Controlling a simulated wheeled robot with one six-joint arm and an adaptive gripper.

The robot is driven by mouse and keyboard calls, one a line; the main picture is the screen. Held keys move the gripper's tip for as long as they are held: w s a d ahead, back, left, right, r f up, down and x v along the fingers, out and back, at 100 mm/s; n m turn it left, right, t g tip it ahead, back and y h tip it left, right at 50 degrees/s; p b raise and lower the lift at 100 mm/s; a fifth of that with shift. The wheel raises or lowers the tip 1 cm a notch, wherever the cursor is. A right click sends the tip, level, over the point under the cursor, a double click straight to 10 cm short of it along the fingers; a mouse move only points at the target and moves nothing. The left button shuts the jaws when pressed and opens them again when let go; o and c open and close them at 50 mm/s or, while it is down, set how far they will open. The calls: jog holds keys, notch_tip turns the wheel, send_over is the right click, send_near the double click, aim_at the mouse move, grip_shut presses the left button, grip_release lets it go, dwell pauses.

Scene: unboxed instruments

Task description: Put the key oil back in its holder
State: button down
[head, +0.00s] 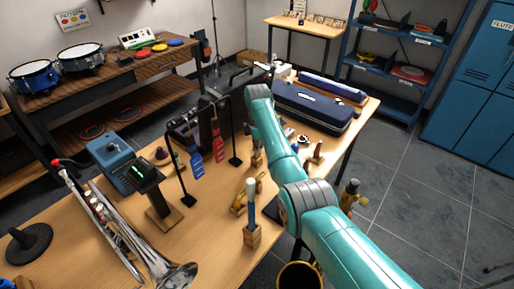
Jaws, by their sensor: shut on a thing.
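My teal arm reaches from the lower right up to the middle of the table, and its far end hides what lies behind it. I cannot make out my gripper or anything in it. A slim item with a pale top and blue body stands upright in a wooden block (252,237) near the table's front edge. A smaller wooden block (256,161) stands further back beside my arm, and another small wooden piece (317,152) is to its right. I cannot tell which of these is the key oil's holder, and I cannot identify the key oil.
A trumpet (118,232), a blue device (112,160), a dark display on a stand (150,178) and tagged stands crowd the table's left. A long dark blue case (312,107) lies at the back right. A brass piece (240,200) lies near the wooden block.

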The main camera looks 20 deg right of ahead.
jog(key=c, duration=1)
grip_release()
jog(key=shift+c, duration=0.2)
jog(key=shift+r, duration=0.1)
notch_tip(320, 180, up, 12)
jog(key=shift+f, duration=0.1)
jog(key=shift+d, duration=0.1)
